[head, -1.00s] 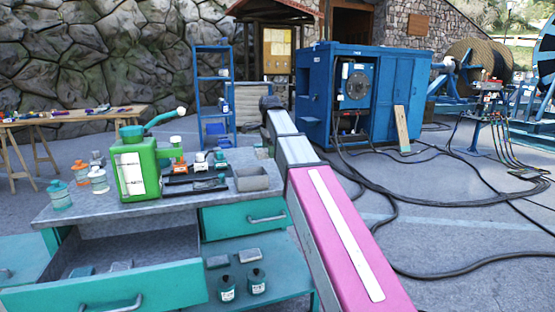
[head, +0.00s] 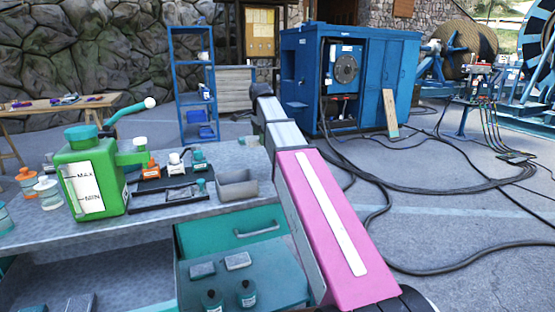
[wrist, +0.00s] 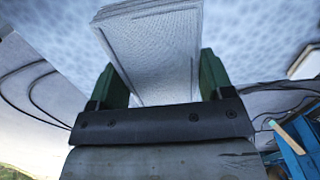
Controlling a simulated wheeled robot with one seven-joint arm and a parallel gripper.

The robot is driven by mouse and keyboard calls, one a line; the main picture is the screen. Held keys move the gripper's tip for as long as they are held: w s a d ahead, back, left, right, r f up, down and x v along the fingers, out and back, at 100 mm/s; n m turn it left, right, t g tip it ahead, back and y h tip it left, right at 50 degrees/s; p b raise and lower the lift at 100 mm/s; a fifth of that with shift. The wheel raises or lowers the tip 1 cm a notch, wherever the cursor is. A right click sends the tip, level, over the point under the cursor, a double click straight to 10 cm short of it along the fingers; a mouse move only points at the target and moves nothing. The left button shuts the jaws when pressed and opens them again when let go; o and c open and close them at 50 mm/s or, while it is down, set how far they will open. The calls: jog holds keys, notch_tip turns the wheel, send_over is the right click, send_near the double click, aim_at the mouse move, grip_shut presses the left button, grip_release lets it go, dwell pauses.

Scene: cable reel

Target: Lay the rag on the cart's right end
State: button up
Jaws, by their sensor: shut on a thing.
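The rag (wrist: 152,42) is a pale grey, woven-looking folded cloth in the wrist view. My gripper (wrist: 162,78) is shut on it, with a green finger on each side, and the rag sticks out past the fingers. Neither my gripper nor the rag can be made out in the head view, where my pink and grey arm reaches forward. The cart (head: 130,235) has a grey top and teal drawers and stands at the left and middle. Its right end is beside my arm and partly hidden by it. I cannot tell the rag's height above any surface.
A green jug (head: 90,180), a black tray (head: 165,195) of small bottles and an open grey box (head: 237,187) stand on the cart top. A blue cabinet (head: 375,75) stands behind right. Black cables (head: 425,183) lie across the ground.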

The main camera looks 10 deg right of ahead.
jog(key=d+f, duration=0.1)
jog(key=d, duration=0.1)
jog(key=s+d+f, duration=0.1)
jog(key=d+f, duration=0.1)
jog(key=d, duration=0.1)
jog(key=s+d+f, duration=0.1)
jog(key=d+f, duration=0.1)
jog(key=d, duration=0.1)
jog(key=shift+s+f, duration=0.1)
jog(key=shift+f, duration=2)
jog(key=shift+f, duration=0.1)
jog(key=o, duration=0.9)
notch_tip(320, 180, up, 12)
jog(key=shift+r, duration=0.15)
